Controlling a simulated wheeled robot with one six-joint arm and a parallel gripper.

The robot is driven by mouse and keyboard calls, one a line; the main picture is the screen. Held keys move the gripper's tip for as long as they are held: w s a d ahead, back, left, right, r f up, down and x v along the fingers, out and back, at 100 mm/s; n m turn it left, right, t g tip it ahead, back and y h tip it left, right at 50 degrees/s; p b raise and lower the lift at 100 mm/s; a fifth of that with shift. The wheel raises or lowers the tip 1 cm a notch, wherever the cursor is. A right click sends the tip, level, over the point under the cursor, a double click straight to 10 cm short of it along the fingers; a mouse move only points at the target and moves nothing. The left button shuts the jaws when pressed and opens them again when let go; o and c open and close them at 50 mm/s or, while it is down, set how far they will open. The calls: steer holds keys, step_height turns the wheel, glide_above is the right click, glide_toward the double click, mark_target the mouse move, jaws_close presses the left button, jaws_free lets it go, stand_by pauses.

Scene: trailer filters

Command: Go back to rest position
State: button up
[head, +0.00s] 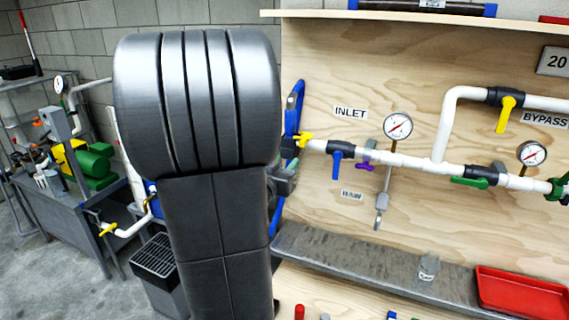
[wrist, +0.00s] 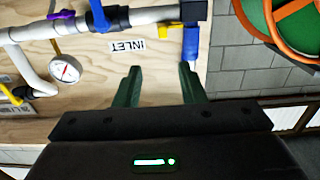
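My gripper (wrist: 162,72) shows in the wrist view with its two green fingers spread apart. Only the wooden board and background show between them, so it is open and empty. The fingertips point toward the inlet end of the white pipe, near a blue part (wrist: 191,45); I cannot tell the exact gap. The INLET label (wrist: 127,50) appears upside down there. In the head view my own dark arm stands upright left of centre and hides most of the gripper and part of the scene behind it.
A wooden panel (head: 345,65) carries white piping with a blue valve handle (head: 337,164), a yellow handle (head: 507,108) and a gauge (head: 397,126). Below, a grey ledge (head: 340,258) holds a clear glass (head: 428,266) and a red tray (head: 520,295). A workbench with a green motor (head: 92,165) stands left.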

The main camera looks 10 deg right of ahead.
mark_target(301, 141)
steer(key=p+x, duration=0.1)
steer(key=x, duration=1.2)
steer(key=shift+w+d+p, duration=0.15)
steer(key=shift+w+p, duration=0.05)
steer(key=shift+p, duration=0.1)
steer(key=shift+w+r, duration=0.15)
steer(key=shift+w, duration=0.2)
steer(key=shift+w+a+p, duration=0.3)
steer(key=shift+a+p, duration=0.05)
steer(key=shift+a, duration=0.25)
